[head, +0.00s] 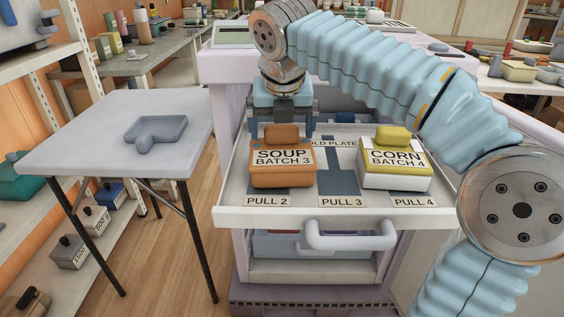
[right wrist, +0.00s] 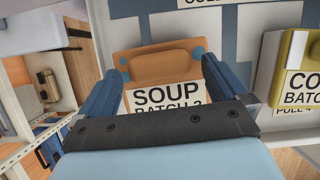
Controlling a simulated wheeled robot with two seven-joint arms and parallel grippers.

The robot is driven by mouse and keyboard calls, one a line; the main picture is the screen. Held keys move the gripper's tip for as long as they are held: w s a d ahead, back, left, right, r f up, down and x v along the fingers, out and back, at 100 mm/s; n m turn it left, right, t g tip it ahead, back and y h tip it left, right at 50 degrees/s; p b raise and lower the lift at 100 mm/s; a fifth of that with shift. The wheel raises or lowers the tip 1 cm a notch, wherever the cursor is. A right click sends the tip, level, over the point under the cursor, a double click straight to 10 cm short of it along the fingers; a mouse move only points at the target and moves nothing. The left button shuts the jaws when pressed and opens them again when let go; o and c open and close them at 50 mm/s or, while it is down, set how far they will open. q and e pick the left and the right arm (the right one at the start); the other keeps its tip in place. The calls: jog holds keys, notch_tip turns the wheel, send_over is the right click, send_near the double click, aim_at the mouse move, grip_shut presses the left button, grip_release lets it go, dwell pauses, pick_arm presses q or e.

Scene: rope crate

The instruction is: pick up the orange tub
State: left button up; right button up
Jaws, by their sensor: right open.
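The orange tub (head: 282,176), labelled SOUP BATCH 3, stands in the left part of the open drawer (head: 330,216), above the PULL 2 tag. My right gripper (head: 284,132) is open just behind and above it in the head view. In the right wrist view, the blue fingers of my right gripper (right wrist: 160,82) stand apart on either side of the orange tub (right wrist: 158,66). I cannot tell whether they touch it. Part of the tub's front label is hidden by the gripper body in that view. My left gripper is not in view.
A yellow-lidded white tub (head: 396,165), labelled CORN BATCH 4, stands at the drawer's right. The drawer's middle place is empty. A grey side table (head: 90,140) with a grey tray-like piece (head: 156,132) stands at the left. My right arm spans the upper right.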

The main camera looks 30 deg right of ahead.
jog(key=c, duration=1.3)
jog(key=shift+r, duration=0.1)
jog(key=shift+r, duration=0.5)
notch_tip(320, 180, up, 3)
jog(key=shift+s+a+r+p, duration=0.1)
jog(key=shift+s+p, duration=0.05)
jog(key=shift+p, duration=0.55)
notch_tip(320, 180, up, 4)
send_over(286, 158)
jog(key=s+a+r, duration=0.1)
jog(key=s, duration=0.2)
jog(key=s+a+r+p, duration=0.1)
jog(key=s+r, duration=0.1)
jog(key=s, duration=0.1)
jog(key=s+a+r, duration=0.1)
jog(key=s, duration=0.2)
jog(key=shift+s+r, duration=0.2)
jog(key=shift+r, duration=0.2)
